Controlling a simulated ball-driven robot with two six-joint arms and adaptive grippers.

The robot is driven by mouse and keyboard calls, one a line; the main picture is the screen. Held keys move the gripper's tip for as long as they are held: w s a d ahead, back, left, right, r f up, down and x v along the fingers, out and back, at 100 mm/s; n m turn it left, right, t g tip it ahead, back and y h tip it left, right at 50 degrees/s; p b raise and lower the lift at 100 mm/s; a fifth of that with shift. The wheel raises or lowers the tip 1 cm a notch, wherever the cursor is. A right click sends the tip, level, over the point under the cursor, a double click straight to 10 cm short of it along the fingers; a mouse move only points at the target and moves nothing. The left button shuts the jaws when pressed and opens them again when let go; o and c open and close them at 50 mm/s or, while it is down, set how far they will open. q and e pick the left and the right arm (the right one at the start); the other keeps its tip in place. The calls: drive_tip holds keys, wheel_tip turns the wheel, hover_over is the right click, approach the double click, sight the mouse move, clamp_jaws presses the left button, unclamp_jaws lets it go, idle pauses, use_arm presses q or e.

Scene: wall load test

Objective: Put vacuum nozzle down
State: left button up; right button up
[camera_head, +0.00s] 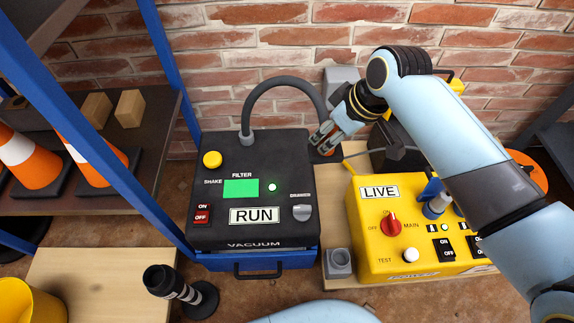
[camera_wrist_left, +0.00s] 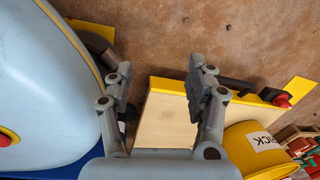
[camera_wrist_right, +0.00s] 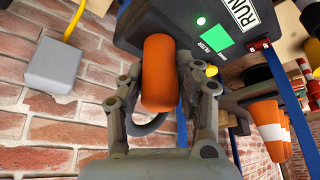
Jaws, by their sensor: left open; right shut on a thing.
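The black vacuum (camera_head: 250,185) stands in the middle of the head view, with a RUN display, a green screen and a lit green lamp. A grey hose (camera_head: 285,82) arches from its top toward my right gripper (camera_head: 322,135). In the right wrist view the right gripper (camera_wrist_right: 158,85) is shut on an orange cylinder, which appears to be the vacuum nozzle's grip (camera_wrist_right: 158,70). The nozzle's lower end is hidden, so I cannot tell whether it touches anything. My left gripper (camera_wrist_left: 160,80) is open and empty above a wooden board (camera_wrist_left: 165,120).
A yellow power box (camera_head: 385,255) marked LIVE stands right of the vacuum, under my right arm. A brick wall (camera_head: 290,40) is close behind. Blue posts (camera_head: 85,110) and a shelf with orange cones (camera_head: 28,155) are on the left. A yellow bucket (camera_head: 30,300) is at lower left.

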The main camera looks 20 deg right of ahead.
drive_tip(key=x, duration=0.2)
drive_tip(key=b+x, duration=0.1)
drive_tip(key=x, duration=0.1)
drive_tip(key=shift+w+a+r, duration=0.15)
drive_tip(key=shift+w+r, duration=0.1)
drive_tip(key=shift+w, duration=0.1)
drive_tip(key=w+a+f+b, duration=0.1)
drive_tip(key=w+f+b, duration=0.1)
drive_tip(key=f, duration=0.1)
drive_tip(key=w+a+f+b, duration=0.2)
drive_tip(key=w+f+b, duration=0.1)
drive_tip(key=w+a+f+b, duration=0.1)
drive_tip(key=w+f+b, duration=0.2)
drive_tip(key=shift+a+f, duration=0.15)
drive_tip(key=shift+a, duration=0.2)
drive_tip(key=shift+f+b, duration=0.1)
drive_tip(key=shift+b, duration=0.25)
drive_tip(key=o, duration=1.1)
use_arm(q)
drive_tip(key=w+d+r, duration=0.2)
drive_tip(key=w+r, duration=0.6)
drive_tip(key=w, duration=0.1)
drive_tip(key=w+d+r+t, duration=0.1)
drive_tip(key=w+d+r, duration=0.2)
drive_tip(key=w+r, duration=0.4)
drive_tip(key=shift+w+d+r+t+h, duration=0.3)
drive_tip(key=shift+w+r, duration=0.05)
drive_tip(key=shift+w, duration=0.6)
